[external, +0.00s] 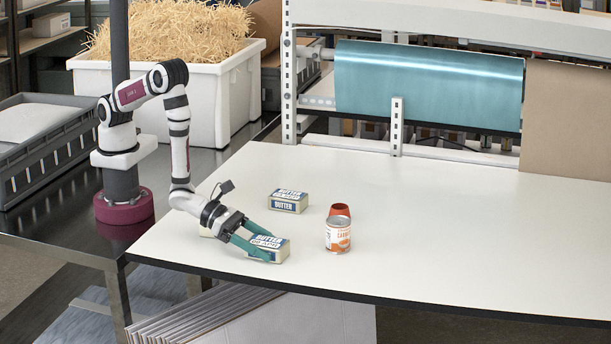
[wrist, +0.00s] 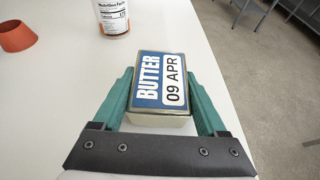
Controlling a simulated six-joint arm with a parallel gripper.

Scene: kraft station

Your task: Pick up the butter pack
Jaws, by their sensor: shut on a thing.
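A butter pack (external: 268,249) with a blue and white label sits near the front left of the white table. My gripper (external: 256,247) has its green fingers shut on this pack, one on each side. In the wrist view the pack (wrist: 158,80) lies between the fingers, its label reading "BUTTER 09 APR". It is at or very near table height; I cannot tell whether it touches. A second butter pack (external: 289,200) stands apart, farther back on the table.
A can (external: 338,236) with an orange and white label stands right of the held pack. A red-orange cup-like piece (external: 340,210) is just behind it. A pale object (external: 206,232) is partly hidden behind my wrist. The table's right side is clear.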

